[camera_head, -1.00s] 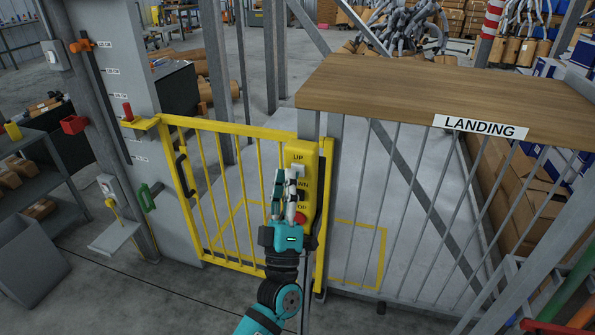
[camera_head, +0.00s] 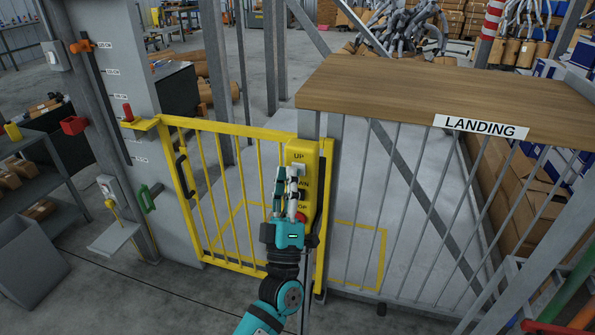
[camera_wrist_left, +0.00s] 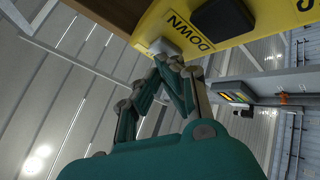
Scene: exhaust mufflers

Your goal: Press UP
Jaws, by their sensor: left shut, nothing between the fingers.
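The yellow control box (camera_head: 300,150) stands on the post at the gate, with UP, DOWN and STOP labels. The pale UP button (camera_head: 299,168) sits just under the UP label. My left gripper (camera_head: 287,171) is shut and empty, pointing up along the box front, with its tips at the UP button and its fingers partly hiding the lower labels. In the left wrist view the fingertips (camera_wrist_left: 172,62) lie right by the pale button (camera_wrist_left: 164,47); I cannot tell whether they touch it. The black DOWN button (camera_wrist_left: 220,15) is clear of the fingers. My right gripper is out of view.
The yellow gate (camera_head: 225,190) stands left of the box. A wooden counter (camera_head: 430,95) with a LANDING sign (camera_head: 480,127) and grey bars is at the right. The red STOP button (camera_head: 302,216) is close beside my gripper.

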